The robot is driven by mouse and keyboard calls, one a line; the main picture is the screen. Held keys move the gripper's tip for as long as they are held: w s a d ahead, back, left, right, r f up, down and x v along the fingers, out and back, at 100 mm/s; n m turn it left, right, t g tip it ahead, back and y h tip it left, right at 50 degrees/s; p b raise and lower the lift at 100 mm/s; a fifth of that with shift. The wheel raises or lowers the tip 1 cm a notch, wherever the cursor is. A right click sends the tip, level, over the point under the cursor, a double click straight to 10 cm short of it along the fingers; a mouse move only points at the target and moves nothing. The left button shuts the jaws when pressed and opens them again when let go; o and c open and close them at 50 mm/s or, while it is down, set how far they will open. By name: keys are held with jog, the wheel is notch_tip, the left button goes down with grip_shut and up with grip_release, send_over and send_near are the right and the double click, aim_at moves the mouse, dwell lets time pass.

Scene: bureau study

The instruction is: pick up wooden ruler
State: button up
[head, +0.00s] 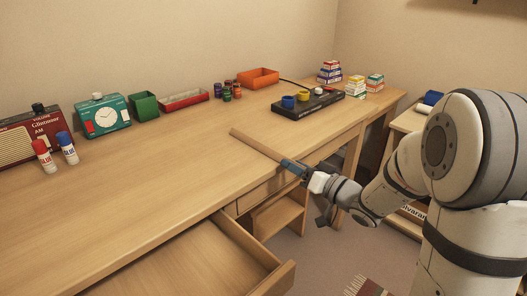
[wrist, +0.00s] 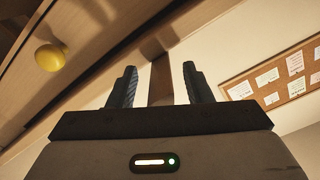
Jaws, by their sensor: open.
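The wooden ruler (head: 256,145) lies flat on the desk near its front edge, its near end pointing at my gripper. My gripper (head: 290,164) is at the desk's front edge, with its bluish fingers at the ruler's near end. In the wrist view my gripper (wrist: 159,70) is open, with a clear gap between the two fingers. A brown strip, apparently the ruler (wrist: 160,82), runs between them. I cannot tell whether either finger touches it. The ruler's near end is partly hidden by the fingers in the head view.
The wooden desk (head: 160,175) has an open drawer (head: 195,262) at front left. A black tray (head: 308,104) lies behind the ruler. A yellow knob (wrist: 50,57) is near my gripper.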

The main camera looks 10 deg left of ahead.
jog(key=shift+c, duration=0.5)
grip_shut()
